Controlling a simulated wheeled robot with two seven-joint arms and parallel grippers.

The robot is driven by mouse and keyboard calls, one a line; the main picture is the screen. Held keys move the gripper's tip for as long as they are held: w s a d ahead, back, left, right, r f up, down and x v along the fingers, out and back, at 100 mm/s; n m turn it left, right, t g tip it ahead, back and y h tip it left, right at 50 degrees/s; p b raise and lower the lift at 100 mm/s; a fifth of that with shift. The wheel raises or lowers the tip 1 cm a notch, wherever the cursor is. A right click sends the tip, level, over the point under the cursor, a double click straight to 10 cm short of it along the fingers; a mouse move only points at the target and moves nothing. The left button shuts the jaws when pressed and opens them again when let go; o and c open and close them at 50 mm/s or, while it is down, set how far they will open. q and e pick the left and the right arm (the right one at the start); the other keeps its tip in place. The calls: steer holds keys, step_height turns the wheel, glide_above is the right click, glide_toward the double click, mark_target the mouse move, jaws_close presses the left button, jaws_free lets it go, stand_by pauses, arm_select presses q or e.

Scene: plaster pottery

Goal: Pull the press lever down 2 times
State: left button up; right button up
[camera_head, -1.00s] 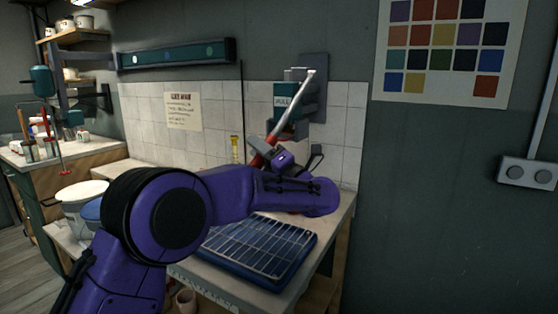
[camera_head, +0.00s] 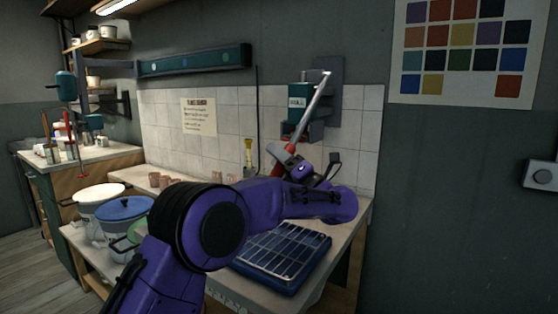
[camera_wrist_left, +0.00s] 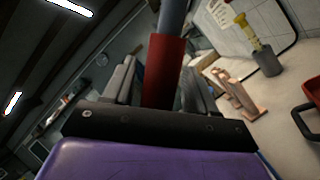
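The press (camera_head: 299,103) is a green and grey unit mounted on the tiled wall. Its lever (camera_head: 316,104) is a silver rod that slants down to the left and ends in a red grip (camera_head: 281,160). My left gripper (camera_head: 287,160) is at this red grip, below the press. In the left wrist view the red grip (camera_wrist_left: 163,72) stands between the two dark fingers, which sit close against both its sides, so the gripper looks shut on it. The fingertips are partly hidden in the head view. My right gripper is not in view.
A blue tray with a grid (camera_head: 282,254) lies on the bench (camera_head: 345,222) below my left arm. Lidded buckets (camera_head: 123,209) stand at the left. Small clay pots and a yellow-handled brush (camera_head: 248,153) are behind the arm. A colour chart (camera_head: 462,50) hangs at right.

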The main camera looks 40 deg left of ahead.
arm_select(q)
steer(key=shift+d, duration=0.15)
steer(key=b+v, duration=0.1)
steer(key=v, duration=0.9)
steer(key=shift+d+b, duration=0.2)
steer(key=shift+b, duration=0.15)
steer(key=shift+s+f, duration=0.1)
